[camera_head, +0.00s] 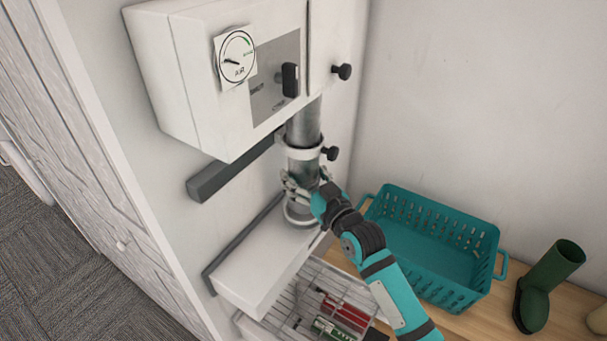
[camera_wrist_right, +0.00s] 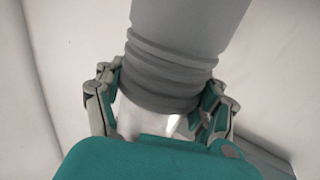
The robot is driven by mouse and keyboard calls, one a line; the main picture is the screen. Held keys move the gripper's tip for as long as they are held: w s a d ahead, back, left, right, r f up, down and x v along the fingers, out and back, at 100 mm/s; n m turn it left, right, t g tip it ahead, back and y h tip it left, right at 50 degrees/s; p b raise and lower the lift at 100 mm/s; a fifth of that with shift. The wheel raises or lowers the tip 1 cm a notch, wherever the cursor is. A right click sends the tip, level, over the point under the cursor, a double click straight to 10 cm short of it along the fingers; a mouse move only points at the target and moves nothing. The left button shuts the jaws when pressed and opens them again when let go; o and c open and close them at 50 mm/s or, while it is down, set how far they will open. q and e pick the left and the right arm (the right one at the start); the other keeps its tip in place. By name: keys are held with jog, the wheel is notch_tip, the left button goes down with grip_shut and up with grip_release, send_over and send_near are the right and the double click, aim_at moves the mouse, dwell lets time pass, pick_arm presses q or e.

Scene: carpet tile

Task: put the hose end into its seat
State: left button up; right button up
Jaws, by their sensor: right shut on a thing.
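My right gripper (camera_head: 303,188) is shut on the hose end, with its fingers on both sides of it. In the wrist view the gripper (camera_wrist_right: 160,112) closes around a pale, shiny cylinder (camera_wrist_right: 150,125) just below a grey ribbed cuff (camera_wrist_right: 168,72). In the head view a metallic grey tube (camera_head: 304,125) hangs from under the white box, passes a white collar (camera_head: 300,152) and runs down to the gripper. A white ring (camera_head: 299,221) lies just below the gripper, at the white ledge. My fingers hide part of the join, so I cannot tell how deep the end sits. My left gripper is not in view.
The white box (camera_head: 185,75) has an air gauge (camera_head: 236,60), a black switch (camera_head: 290,80) and a black knob (camera_head: 342,71). A white ledge (camera_head: 250,268) juts below. A wire rack (camera_head: 310,308) and teal basket (camera_head: 435,235) stand close to my forearm. A green boot (camera_head: 547,285) is at right.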

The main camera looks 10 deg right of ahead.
jog(key=shift+r, duration=0.1)
dwell(0.4)
jog(key=shift+f+b, duration=1.65)
jog(key=shift+f, duration=1)
jog(key=o, duration=1.4)
jog(key=shift+s+f, duration=0.1)
jog(key=v, duration=1.2)
